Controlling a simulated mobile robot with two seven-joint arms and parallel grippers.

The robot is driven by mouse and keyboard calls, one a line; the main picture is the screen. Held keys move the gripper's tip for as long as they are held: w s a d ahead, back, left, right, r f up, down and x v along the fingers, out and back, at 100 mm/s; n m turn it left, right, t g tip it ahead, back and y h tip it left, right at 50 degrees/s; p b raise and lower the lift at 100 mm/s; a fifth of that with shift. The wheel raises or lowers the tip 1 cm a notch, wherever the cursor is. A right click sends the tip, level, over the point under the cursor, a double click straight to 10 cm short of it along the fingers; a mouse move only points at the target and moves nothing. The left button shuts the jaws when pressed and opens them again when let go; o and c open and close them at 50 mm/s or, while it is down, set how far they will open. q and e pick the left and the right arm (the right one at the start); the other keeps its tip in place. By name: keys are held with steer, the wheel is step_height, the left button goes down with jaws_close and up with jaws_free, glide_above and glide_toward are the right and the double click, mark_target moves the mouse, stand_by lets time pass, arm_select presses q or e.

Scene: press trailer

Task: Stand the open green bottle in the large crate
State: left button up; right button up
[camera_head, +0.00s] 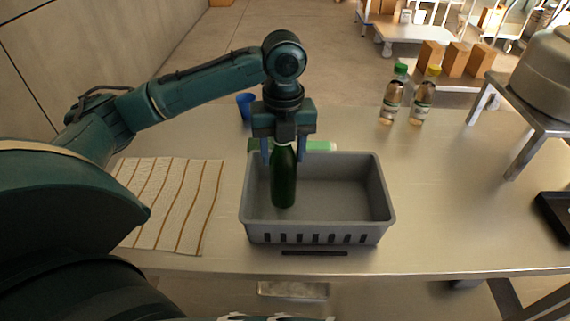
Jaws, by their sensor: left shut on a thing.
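The green bottle (284,182) is upright inside the left part of the large grey crate (315,228). My left gripper (284,150) is above the crate's left half, pointing down, and shut on the upper part of the bottle. The bottle's top is hidden between the fingers. Its base looks at or just above the crate floor; I cannot tell whether it touches. The rest of the crate is empty. My right gripper is not in view.
A striped cloth (170,200) lies left of the crate. A green and white item (322,146) and a blue cup (245,106) are behind it. Two capped bottles (392,100) (422,102) stand back right. A metal stand (520,105) and black tray (556,212) are at the right.

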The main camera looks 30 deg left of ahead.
arm_select(q)
steer(key=shift+f, duration=1.8)
steer(key=o, duration=1.5)
step_height(320, 180, up, 12)
steer(key=shift+r, duration=0.15)
